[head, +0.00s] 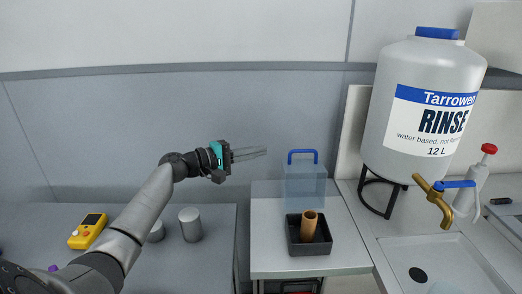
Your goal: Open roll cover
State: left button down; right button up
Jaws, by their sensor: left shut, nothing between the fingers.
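A clear bluish cover (305,188) with a blue handle (303,153) along its top stands upright on a white-topped bench. In front of it is a black tray (293,242), with a brown cylindrical roll (308,226) standing in it. The cover's lower edge is partly hidden behind the tray. My left gripper (264,152) is shut and empty, its fingers pointing right. In the picture it is left of the blue handle, with a gap between them. My right gripper is not in view.
Grey cylinders (190,225) and a yellow handheld device (88,231) are on the left table. At right, a large rinse tank (425,75) on a black stand has a brass tap (434,200) near a sink (450,262). A white bottle with red cap (478,180) stands beside it.

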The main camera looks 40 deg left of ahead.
aim_at(282, 161)
pick_arm(q)
jog(key=x, duration=0.2)
jog(key=d+x, duration=0.1)
jog(key=x, duration=0.4)
jog(key=shift+s+d+r, duration=0.2)
jog(key=shift+s+d, duration=0.05)
jog(key=shift+s, duration=0.1)
jog(key=shift+s+d, duration=0.15)
jog(key=shift+s, duration=0.1)
jog(key=shift+s+d+r+p, duration=0.1)
jog(key=shift+s+d+p, duration=0.1)
jog(key=shift+s+p, duration=0.15)
jog(key=shift+s+d, duration=0.1)
jog(key=shift+s, duration=0.15)
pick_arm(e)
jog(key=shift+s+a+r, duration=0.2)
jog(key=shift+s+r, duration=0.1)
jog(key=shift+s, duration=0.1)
